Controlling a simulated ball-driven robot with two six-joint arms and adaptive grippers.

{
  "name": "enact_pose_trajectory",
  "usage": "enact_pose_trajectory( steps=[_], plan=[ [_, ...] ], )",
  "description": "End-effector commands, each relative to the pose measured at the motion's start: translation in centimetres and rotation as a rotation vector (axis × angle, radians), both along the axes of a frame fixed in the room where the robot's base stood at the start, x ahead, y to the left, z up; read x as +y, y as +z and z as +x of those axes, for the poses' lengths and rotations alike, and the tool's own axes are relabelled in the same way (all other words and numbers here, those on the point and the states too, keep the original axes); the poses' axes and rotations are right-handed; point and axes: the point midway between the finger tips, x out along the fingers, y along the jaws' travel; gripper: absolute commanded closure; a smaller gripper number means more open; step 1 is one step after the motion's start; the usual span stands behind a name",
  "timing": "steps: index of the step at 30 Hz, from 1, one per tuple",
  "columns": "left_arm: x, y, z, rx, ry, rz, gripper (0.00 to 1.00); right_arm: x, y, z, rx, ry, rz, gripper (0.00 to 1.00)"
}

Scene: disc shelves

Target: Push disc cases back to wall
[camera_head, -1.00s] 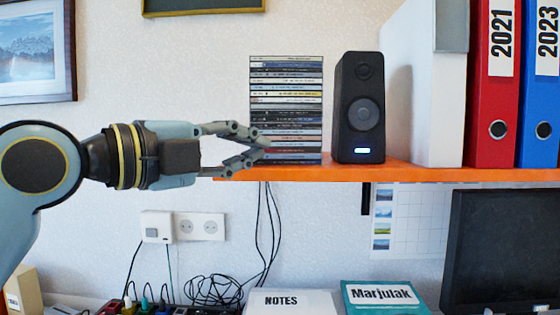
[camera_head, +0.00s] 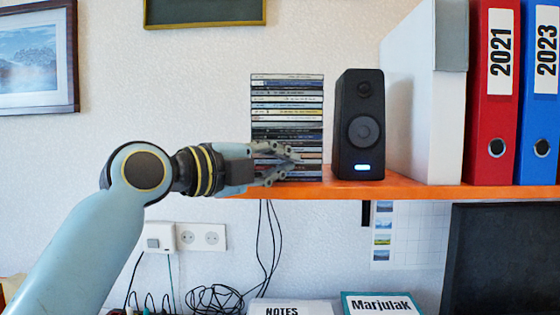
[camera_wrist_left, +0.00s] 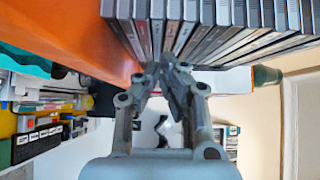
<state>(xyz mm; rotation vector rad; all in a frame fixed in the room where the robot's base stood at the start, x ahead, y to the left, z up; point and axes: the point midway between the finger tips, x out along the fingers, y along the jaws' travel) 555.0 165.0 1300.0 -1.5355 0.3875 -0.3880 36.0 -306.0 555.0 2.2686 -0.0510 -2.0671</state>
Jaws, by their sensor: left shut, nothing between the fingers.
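A stack of disc cases (camera_head: 287,100) stands on the orange shelf (camera_head: 440,191), left of the black speaker. In the left wrist view the cases (camera_wrist_left: 215,22) show edge-on along the top, their spines a little uneven. My left gripper (camera_head: 293,157) is shut and empty, in front of the lower part of the stack in the head view. In the left wrist view its fingertips (camera_wrist_left: 168,70) are together, at or very near the spines; I cannot tell if they touch. The gripper hides some of the lower cases. My right gripper is not in view.
A black speaker (camera_head: 360,122) stands close to the right of the stack. A white binder (camera_head: 425,110), a red binder (camera_head: 492,95) and a blue binder (camera_head: 538,95) stand further right. Below are sockets (camera_head: 200,237) and hanging cables.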

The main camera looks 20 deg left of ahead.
Motion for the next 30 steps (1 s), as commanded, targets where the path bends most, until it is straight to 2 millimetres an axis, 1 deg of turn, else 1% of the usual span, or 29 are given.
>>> enact_pose_trajectory(
  steps=[2, 5, 8, 12, 15, 18, 22, 30],
  plan=[
    [0.0, 0.0, 0.1, 0.000, 0.000, 0.001, 1.00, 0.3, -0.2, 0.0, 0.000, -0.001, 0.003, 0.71],
    [0.3, -0.3, 1.1, -0.002, 0.000, 0.001, 1.00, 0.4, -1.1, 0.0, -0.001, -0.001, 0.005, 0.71],
    [1.0, -0.6, 3.2, -0.003, 0.001, 0.003, 1.00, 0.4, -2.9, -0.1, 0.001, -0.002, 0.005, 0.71],
    [2.1, -0.8, 6.9, -0.002, 0.002, 0.001, 1.00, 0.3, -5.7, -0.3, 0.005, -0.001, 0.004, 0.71],
    [2.8, -0.8, 9.2, 0.001, 0.002, 0.000, 1.00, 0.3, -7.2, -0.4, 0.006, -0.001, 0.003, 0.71],
    [3.2, -0.6, 10.7, 0.001, 0.001, 0.000, 1.00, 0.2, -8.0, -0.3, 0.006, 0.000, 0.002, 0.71],
    [3.5, -0.2, 11.6, 0.001, 0.001, 0.000, 1.00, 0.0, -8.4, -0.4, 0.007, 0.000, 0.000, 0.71],
    [3.5, 0.0, 11.7, 0.001, 0.001, 0.000, 1.00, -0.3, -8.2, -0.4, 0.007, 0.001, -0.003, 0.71]
  ],
)
